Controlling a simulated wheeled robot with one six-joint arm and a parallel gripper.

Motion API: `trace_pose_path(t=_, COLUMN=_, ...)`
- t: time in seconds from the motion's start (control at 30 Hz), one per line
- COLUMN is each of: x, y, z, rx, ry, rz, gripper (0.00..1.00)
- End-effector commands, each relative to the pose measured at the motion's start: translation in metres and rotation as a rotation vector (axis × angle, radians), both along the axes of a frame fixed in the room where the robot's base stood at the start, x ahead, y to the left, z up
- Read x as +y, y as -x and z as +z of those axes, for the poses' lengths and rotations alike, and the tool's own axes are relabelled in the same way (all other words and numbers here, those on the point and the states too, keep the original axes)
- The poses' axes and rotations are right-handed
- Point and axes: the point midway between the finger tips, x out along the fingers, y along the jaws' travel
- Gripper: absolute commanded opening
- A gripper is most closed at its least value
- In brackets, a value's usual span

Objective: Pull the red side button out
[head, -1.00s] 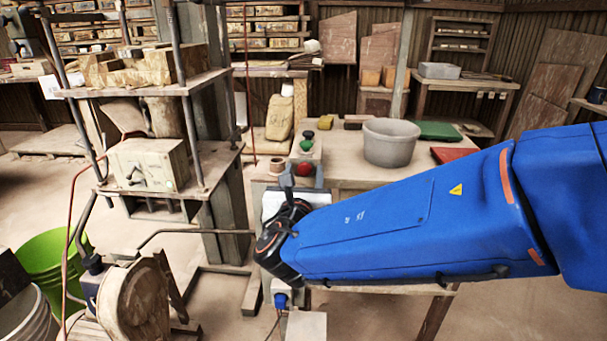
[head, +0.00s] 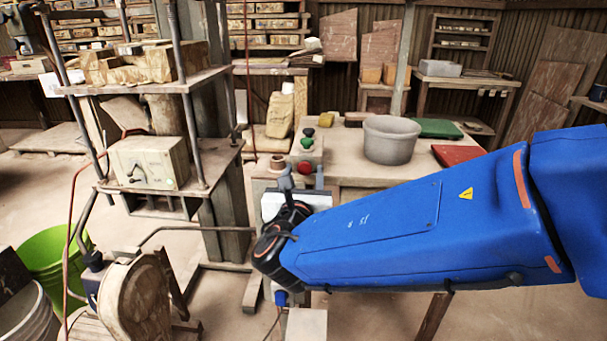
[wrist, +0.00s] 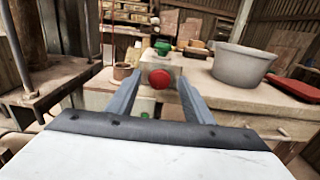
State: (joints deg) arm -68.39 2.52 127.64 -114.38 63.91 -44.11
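The red side button (head: 305,168) is a round knob on the near face of a beige control box at the table's near left corner. In the wrist view the red button (wrist: 159,79) shows between the two grey fingers. My gripper (head: 302,178) is open, its fingers pointing toward the box. In the wrist view my gripper (wrist: 159,58) has one finger on each side of the button, with a gap to each. Whether the fingertips reach as deep as the button, I cannot tell.
Green button (head: 307,143) sits on the box above the red one. A grey tub (head: 390,140), a green slab (head: 437,128) and a red slab (head: 457,156) are on the table. A tall press (head: 150,165) stands to the left. A small brown pot (head: 277,163) is beside the box.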

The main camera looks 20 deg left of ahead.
Motion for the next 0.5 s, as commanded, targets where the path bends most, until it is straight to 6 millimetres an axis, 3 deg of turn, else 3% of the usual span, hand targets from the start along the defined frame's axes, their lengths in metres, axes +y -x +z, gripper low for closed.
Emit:
trace_pose_path(t=0.27, x=0.000, y=0.005, z=0.000, rx=0.000, ry=0.000, rz=0.002, gripper=0.47)
trace_pose_path(t=0.5, x=-0.008, y=0.038, z=0.001, rx=-0.001, ry=-0.001, rz=0.004, gripper=0.47)
